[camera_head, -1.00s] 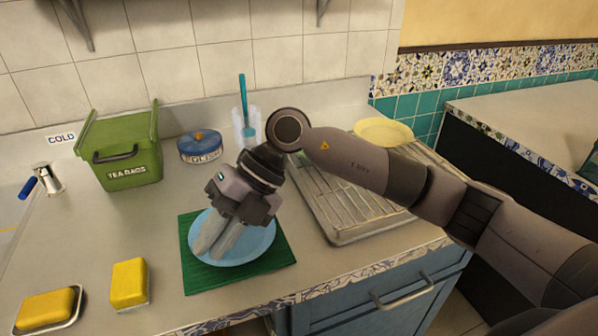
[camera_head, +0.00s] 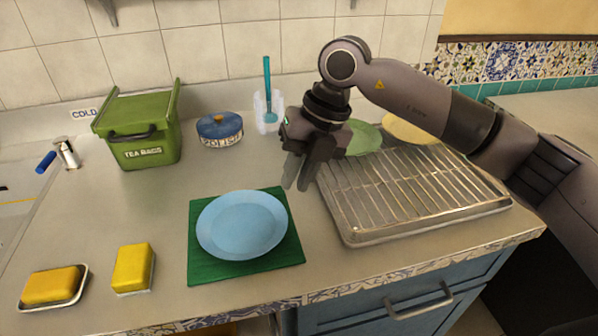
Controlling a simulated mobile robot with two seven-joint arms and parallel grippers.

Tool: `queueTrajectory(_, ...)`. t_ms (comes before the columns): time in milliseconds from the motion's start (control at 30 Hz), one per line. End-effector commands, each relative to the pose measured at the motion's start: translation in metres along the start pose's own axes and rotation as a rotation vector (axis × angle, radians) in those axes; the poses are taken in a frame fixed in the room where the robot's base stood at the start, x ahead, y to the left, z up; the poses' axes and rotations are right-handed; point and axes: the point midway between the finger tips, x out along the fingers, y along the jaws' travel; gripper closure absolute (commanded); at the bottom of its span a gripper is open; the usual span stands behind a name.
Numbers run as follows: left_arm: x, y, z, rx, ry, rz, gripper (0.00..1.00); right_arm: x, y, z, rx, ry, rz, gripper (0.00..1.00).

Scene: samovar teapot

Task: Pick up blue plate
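The blue plate (camera_head: 242,225) lies flat on a dark green mat (camera_head: 283,258) near the front of the counter, fully visible and with nothing touching it. My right gripper (camera_head: 297,174) is in the air above and behind the plate, to its upper right, beside the rack's left edge. Its two fingers point down close together and hold nothing that I can see. How far they are parted is hard to make out. My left gripper is out of view.
A metal drying rack (camera_head: 400,190) stands right of the mat, with a green plate (camera_head: 364,138) and a yellow plate (camera_head: 408,129) at its back. A yellow sponge (camera_head: 133,267), soap dish (camera_head: 52,288), green tea box (camera_head: 142,128), polish tin (camera_head: 220,130) and glass with brush (camera_head: 268,110) stand around.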

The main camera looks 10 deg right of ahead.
Motion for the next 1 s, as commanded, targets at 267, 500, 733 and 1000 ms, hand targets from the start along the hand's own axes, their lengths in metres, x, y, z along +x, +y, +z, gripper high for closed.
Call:
queueTrajectory(267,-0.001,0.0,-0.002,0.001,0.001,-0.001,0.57,0.029,0.001,-0.001,-0.001,0.005,0.001,0.82)
queueTrajectory(500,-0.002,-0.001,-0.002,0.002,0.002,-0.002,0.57,0.061,0.0,-0.001,0.0,0.003,0.001,0.82)
queueTrajectory(733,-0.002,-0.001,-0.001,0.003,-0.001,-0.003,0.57,0.071,0.001,-0.001,-0.002,0.001,0.002,0.82)
queueTrajectory(1000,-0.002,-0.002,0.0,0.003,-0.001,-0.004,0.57,0.071,0.001,0.0,-0.001,0.001,0.002,0.98)
